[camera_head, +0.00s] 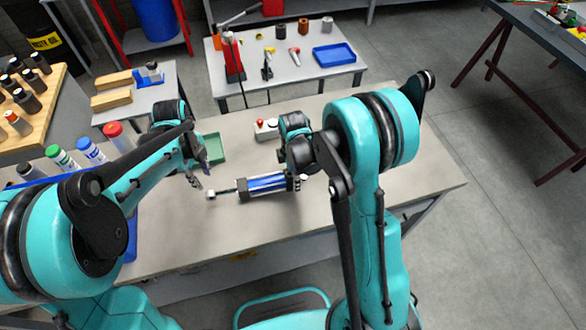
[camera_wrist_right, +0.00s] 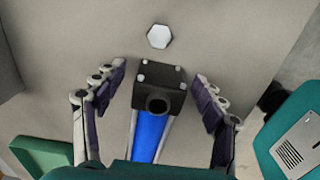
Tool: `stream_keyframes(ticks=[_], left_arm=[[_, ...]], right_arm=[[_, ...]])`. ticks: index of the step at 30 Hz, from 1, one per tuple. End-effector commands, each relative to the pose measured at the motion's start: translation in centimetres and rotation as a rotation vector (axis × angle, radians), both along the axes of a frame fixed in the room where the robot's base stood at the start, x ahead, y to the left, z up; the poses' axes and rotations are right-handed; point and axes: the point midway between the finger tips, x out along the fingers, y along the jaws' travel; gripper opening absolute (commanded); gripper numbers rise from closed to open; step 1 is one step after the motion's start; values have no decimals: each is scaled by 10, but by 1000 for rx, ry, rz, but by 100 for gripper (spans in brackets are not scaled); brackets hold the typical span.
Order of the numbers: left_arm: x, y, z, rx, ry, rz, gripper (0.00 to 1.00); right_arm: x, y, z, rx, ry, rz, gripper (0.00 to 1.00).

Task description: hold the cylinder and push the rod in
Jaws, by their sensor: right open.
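The cylinder (camera_head: 265,185) lies on the table in the head view, blue with dark end blocks. Its rod (camera_head: 227,191) sticks out to the left and ends in a light tip (camera_head: 211,195). My left gripper (camera_head: 200,176) is just above and left of the rod tip, apart from it; its finger gap is unclear. My right gripper (camera_head: 298,178) is over the cylinder's right end. In the right wrist view my right gripper (camera_wrist_right: 160,92) is open, with one finger on each side of the dark end block (camera_wrist_right: 160,88), and gaps show on both sides.
A white hexagonal piece (camera_wrist_right: 159,37) shows beyond the end block. A green tray (camera_head: 212,148) and a small box with a red button (camera_head: 265,128) stand behind the cylinder. Marker-like bottles (camera_head: 91,151) stand at the left. The table front (camera_head: 240,225) is clear.

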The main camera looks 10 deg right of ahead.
Motion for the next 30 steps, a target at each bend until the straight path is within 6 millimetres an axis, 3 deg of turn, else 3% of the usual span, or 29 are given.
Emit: stream_keyframes(ticks=[5, 13, 14, 21, 22, 23, 24, 28, 29, 30], left_arm=[[0, 0, 0, 0, 0, 0, 34], [0, 0, 0, 0, 0, 0, 34], [0, 0, 0, 0, 0, 0, 34], [0, 0, 0, 0, 0, 0, 34], [0, 0, 0, 0, 0, 0, 34], [0, 0, 0, 0, 0, 0, 34], [0, 0, 0, 0, 0, 0, 34], [0, 0, 0, 0, 0, 0, 34], [0, 0, 0, 0, 0, 0, 34], [0, 0, 0, 0, 0, 0, 34]], right_arm=[[0, 0, -14, 0, 0, -1, 71], [0, 0, -17, 0, 0, -1, 71], [0, 0, -16, 0, 0, -1, 68], [0, 0, -16, 0, 0, -1, 5], [0, 0, -16, 0, 0, -1, 0], [0, 0, -16, 0, 0, -1, 0], [0, 0, -16, 0, 0, -1, 40], [0, 0, -16, 0, 0, -1, 6], [0, 0, -16, 0, 0, -1, 0], [0, 0, -16, 0, 0, -1, 0]])
